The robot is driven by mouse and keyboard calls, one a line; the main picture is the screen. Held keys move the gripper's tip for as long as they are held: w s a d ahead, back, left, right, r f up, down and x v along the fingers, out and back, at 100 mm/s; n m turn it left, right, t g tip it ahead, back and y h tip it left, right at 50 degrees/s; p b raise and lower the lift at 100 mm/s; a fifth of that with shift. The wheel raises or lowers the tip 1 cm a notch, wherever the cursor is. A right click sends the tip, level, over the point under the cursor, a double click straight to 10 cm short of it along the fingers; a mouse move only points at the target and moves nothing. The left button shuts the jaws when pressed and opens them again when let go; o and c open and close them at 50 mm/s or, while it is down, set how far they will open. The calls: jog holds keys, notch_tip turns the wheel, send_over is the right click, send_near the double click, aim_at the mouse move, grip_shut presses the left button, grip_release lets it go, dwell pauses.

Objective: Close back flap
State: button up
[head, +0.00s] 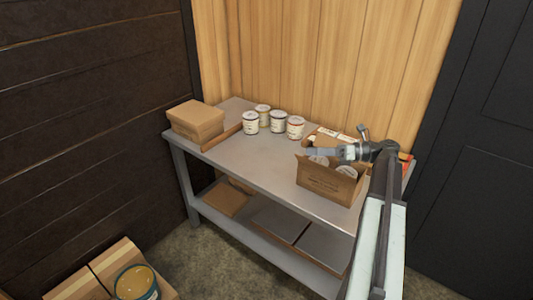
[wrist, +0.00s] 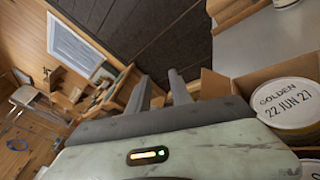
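An open brown carton (head: 328,184) stands on the grey table's right part, with cans inside. Its front wall carries printing. My gripper (head: 312,153) reaches over the carton from the right and points left. In the wrist view its two fingers (wrist: 160,88) stand apart with nothing clearly held between them. In the head view my gripper and arm partly cover the carton's opening. I cannot clearly make out the back flap or whether my gripper touches it.
Several loose cans (head: 278,121) stand near the wall behind the table (head: 240,158). A closed carton (head: 197,120) sits at its left end. Flat pieces lie on the lower shelf (head: 270,230). The table's middle is clear. Cartons and an amber-topped container (head: 136,284) are on the floor, lower left.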

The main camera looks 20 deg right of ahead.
jog(key=w+a+n+g+h+p, duration=0.1)
jog(key=w+a+n+g+p, duration=0.1)
jog(key=a, duration=1.4)
jog(key=shift+a+n+g+p, duration=0.15)
jog(key=shift+n+g+p, duration=0.75)
jog(key=shift+g+p, duration=0.35)
jog(key=shift+w+r, duration=0.1)
jog(key=shift+w, duration=0.05)
